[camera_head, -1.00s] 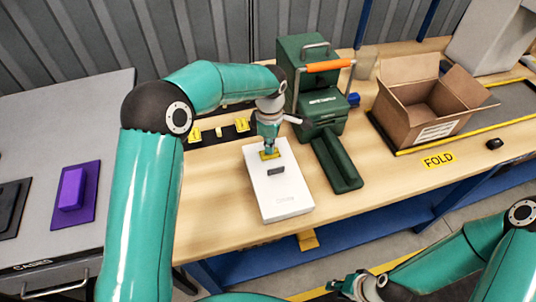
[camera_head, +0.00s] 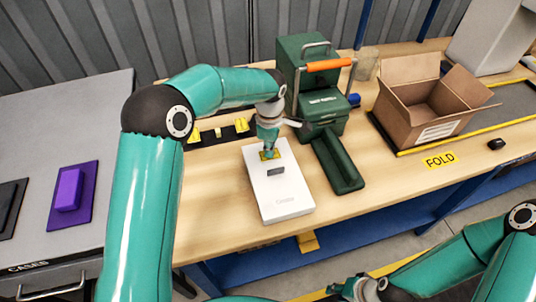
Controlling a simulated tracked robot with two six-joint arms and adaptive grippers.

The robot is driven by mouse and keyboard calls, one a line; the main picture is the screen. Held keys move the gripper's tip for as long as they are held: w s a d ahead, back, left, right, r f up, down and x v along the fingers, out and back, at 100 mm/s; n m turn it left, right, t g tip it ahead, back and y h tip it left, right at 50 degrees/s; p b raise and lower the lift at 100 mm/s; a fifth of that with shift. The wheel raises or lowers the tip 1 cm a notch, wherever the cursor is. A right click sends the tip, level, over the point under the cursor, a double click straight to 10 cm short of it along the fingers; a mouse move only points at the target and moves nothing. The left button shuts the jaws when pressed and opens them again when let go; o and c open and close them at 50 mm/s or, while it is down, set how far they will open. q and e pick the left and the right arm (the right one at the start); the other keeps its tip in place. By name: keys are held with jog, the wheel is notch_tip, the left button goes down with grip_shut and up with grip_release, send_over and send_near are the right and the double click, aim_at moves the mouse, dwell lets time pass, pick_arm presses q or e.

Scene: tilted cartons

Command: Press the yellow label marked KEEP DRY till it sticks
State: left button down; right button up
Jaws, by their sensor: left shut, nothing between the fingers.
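A small yellow label (camera_head: 276,155) lies on the far part of the top of a white carton (camera_head: 284,205). Its print is too small to read. My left gripper (camera_head: 268,151) is shut and empty, pointing down with its fingertips at the label. It covers part of the label, and I cannot tell how firmly it touches. A small dark block or mark (camera_head: 276,171) is on the carton just nearer than the label. My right gripper (camera_head: 350,288) is low at the bottom edge, away from the bench; its jaws are unclear.
A green machine (camera_head: 318,85) with an orange handle and a green chute (camera_head: 338,165) stands right of the carton. More yellow labels (camera_head: 218,132) sit on a dark strip behind. An open cardboard box (camera_head: 425,108) stands at right. Bare bench (camera_head: 225,185) lies left of the carton.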

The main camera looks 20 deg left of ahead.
pick_arm(q)
jog(key=shift+r+p, duration=2.2)
jog(key=shift+r, duration=1.35)
jog(key=shift+f, duration=0.1)
